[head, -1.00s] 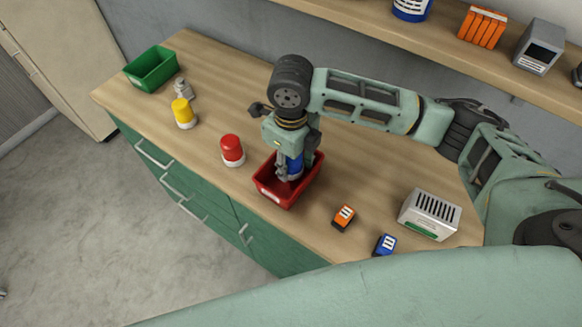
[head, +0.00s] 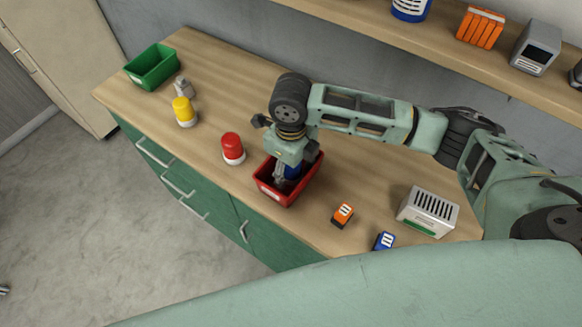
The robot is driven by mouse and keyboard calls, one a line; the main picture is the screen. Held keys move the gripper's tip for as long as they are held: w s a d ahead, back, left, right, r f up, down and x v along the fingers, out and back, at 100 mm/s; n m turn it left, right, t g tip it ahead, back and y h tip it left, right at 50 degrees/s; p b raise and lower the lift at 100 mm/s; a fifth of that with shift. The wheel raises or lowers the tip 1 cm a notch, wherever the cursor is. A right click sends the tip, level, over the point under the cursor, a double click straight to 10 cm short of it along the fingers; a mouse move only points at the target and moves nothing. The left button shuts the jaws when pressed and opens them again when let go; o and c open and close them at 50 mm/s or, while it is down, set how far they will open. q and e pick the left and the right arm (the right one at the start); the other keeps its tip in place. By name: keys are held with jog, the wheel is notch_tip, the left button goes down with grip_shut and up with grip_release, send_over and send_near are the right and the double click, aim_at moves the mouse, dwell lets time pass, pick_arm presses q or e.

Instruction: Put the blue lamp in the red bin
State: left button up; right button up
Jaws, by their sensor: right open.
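The red bin (head: 273,194) stands near the front edge of the wooden counter. My right gripper (head: 284,182) points down into it from above and is open. The blue lamp (head: 293,171) is inside the bin at the fingers, partly hidden by the gripper and the bin wall. I cannot tell whether it touches the bin floor. My left gripper is not in view.
A red lamp (head: 232,148) stands left of the bin, with a yellow lamp (head: 184,111) and a green bin (head: 152,67) farther left. Orange (head: 342,214) and blue (head: 383,241) blocks and a grey slotted box (head: 428,211) lie to the right. A shelf (head: 420,36) runs behind.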

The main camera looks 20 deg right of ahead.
jog(key=shift+r+b, duration=0.75)
jog(key=shift+r, duration=3.15)
